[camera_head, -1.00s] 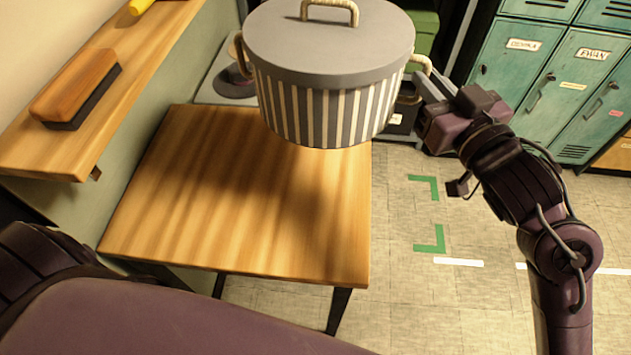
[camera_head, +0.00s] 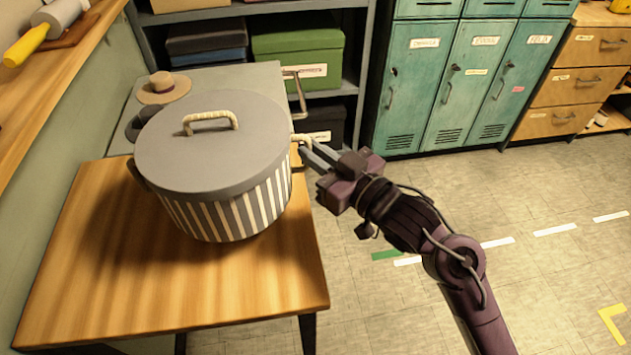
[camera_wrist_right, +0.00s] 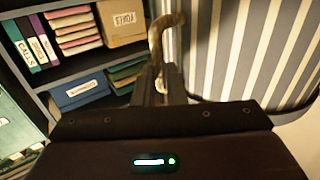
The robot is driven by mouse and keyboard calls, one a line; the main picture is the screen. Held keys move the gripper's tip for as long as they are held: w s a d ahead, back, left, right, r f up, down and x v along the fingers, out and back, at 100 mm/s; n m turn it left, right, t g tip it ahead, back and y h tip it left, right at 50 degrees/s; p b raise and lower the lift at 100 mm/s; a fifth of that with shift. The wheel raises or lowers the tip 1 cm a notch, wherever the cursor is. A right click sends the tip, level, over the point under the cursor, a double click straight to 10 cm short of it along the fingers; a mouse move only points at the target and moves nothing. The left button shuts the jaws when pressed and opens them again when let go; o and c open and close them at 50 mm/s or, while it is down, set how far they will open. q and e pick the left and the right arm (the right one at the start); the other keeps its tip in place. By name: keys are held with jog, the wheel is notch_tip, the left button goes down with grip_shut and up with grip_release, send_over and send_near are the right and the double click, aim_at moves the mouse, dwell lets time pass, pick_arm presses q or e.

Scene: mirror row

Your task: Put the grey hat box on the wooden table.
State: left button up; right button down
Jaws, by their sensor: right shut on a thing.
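The grey hat box (camera_head: 226,170) has a flat grey lid with a rope-wrapped handle, and grey and cream striped sides. It is upright over the back part of the wooden table (camera_head: 250,285); I cannot tell whether its base touches the top. My right gripper (camera_head: 305,150) is shut on the rope-wrapped side handle at the box's right. In the right wrist view the gripper (camera_wrist_right: 160,85) has the handle between its fingers, beside the striped wall (camera_wrist_right: 250,45). My left gripper is not in view.
A grey surface with a straw hat (camera_head: 164,87) and a dark hat lies behind the table. Shelves with a green box (camera_head: 297,50) stand at the back, teal lockers (camera_head: 470,80) to the right. A wall shelf (camera_head: 60,80) runs along the left. The table's front is clear.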

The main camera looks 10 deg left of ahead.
notch_tip(320, 180, down, 6)
jog(key=shift+f, duration=0.25)
jog(key=c, duration=1.5)
grip_release()
jog(key=shift+f, duration=0.1)
jog(key=shift+b+v, duration=0.7)
jog(key=shift+v, duration=5.35)
